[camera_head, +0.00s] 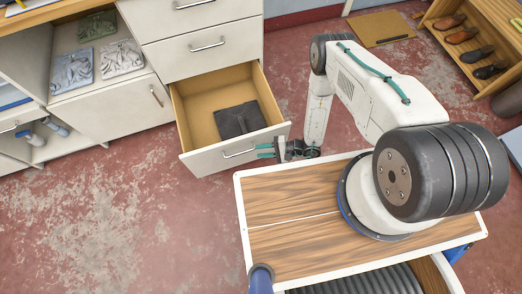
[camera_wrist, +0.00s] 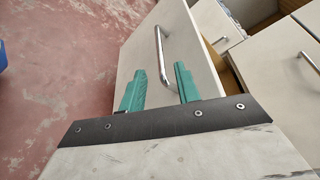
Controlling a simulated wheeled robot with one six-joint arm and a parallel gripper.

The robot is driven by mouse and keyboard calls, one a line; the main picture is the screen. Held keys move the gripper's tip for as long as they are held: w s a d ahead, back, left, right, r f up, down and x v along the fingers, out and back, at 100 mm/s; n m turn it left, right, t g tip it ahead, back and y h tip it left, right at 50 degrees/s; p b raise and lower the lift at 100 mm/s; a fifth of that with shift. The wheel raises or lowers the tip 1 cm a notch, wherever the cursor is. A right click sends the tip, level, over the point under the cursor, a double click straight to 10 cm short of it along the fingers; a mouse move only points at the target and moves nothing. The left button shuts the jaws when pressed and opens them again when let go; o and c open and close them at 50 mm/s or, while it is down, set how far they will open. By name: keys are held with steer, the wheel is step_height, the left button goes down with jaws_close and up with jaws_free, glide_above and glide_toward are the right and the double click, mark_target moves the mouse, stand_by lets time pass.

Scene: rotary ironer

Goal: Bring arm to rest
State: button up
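My arm (camera_head: 376,95) is mounted on my wood-topped base and reaches down to the left in the head view. My gripper (camera_head: 265,151) is at the front of an open drawer (camera_head: 196,163), near its metal handle (camera_head: 238,154). In the wrist view the two green fingers of my gripper (camera_wrist: 160,88) stand apart with a gap between them. Whether a finger touches the drawer front is not clear. A dark folded cloth (camera_head: 240,120) lies in the drawer.
Closed drawers (camera_head: 205,45) sit above the open one. The red floor (camera_head: 120,220) at left is clear.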

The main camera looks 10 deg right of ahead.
stand_by(0.4)
steer(key=s+r+m+g, duration=0.1)
steer(key=s+r+g, duration=0.3)
steer(key=s, duration=0.1)
steer(key=w+d+r+n+g+h, duration=0.2)
steer(key=d+r+g, duration=0.1)
steer(key=r, duration=1)
steer(key=w+d+r+n+g+h, duration=0.2)
steer(key=r+h, duration=0.1)
steer(key=r, duration=1)
steer(key=w+d+r+n+g+h, duration=0.2)
steer(key=d+r+g, duration=0.1)
steer(key=r, duration=1)
steer(key=s+d+r+n+t+h, duration=0.1)
steer(key=s+r, duration=0.4)
steer(key=r, duration=0.5)
steer(key=s+d+r+n+t+h, duration=0.1)
steer(key=s+d+r+t+h, duration=0.3)
steer(key=r, duration=0.6)
steer(key=s+d+r+n+t+h, duration=0.1)
steer(key=s+d+r+t+h, duration=0.2)
steer(key=r, duration=0.6)
steer(key=shift+s+d+r+t, duration=0.4)
steer(key=shift+s+d+t, duration=0.65)
steer(key=shift+s+t, duration=0.4)
